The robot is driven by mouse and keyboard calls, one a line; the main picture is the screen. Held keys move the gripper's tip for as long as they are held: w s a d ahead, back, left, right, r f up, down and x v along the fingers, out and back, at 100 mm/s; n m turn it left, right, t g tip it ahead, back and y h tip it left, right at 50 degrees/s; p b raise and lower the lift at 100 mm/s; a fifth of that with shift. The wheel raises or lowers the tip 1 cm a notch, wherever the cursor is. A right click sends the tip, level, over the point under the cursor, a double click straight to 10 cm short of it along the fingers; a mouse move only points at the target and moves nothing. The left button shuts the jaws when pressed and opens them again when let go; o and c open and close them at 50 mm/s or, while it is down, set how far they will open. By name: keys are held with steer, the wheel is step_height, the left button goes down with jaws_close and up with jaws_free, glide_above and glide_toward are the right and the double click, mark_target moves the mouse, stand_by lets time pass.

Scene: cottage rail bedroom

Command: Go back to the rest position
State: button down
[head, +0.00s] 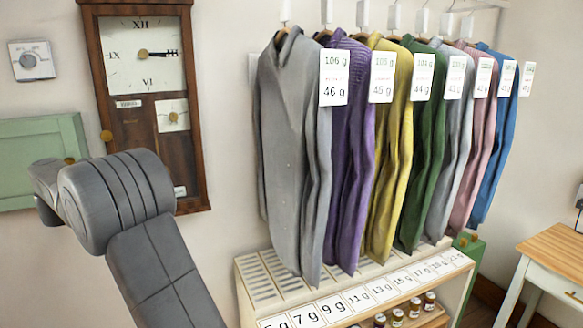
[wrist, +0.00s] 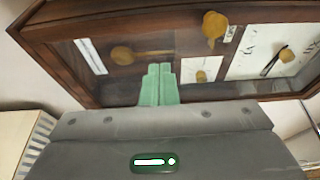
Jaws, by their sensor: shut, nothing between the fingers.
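My gripper (wrist: 159,85) shows in the wrist view with its two green fingers side by side, shut and empty. In the wrist view it points toward the wall clock (wrist: 175,15), whose glass front and brown wooden case fill the upper part. The gap between the fingertips and the clock is hard to judge. In the head view my grey arm rises at the lower left in front of the wall, and the gripper itself is hidden. The clock (head: 190,120) hangs upright on the wall just behind and right of the arm.
Several sweaters with tags hang in a row, such as the grey one (head: 290,150), above a cream shelf unit (head: 245,290) with number cards and small jars. A green wall cabinet (head: 35,145) and a dial (head: 32,60) are at left. A wooden-topped table (head: 560,250) stands at right.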

steer(key=s+d+n+g+y+b, duration=0.25)
steer(key=s+d+y+b, duration=0.2)
steer(key=d, duration=0.35)
steer(key=s+d+n+g+y+b, duration=0.1)
steer(key=s+d+n+y+b, duration=0.3)
steer(key=d, duration=0.4)
steer(key=w+d+y+p, duration=0.1)
steer(key=d+p, duration=0.5)
steer(key=d, duration=0.8)
steer(key=shift+w+d, duration=0.35)
steer(key=shift+w, duration=0.1)
steer(key=shift+g, duration=0.25)
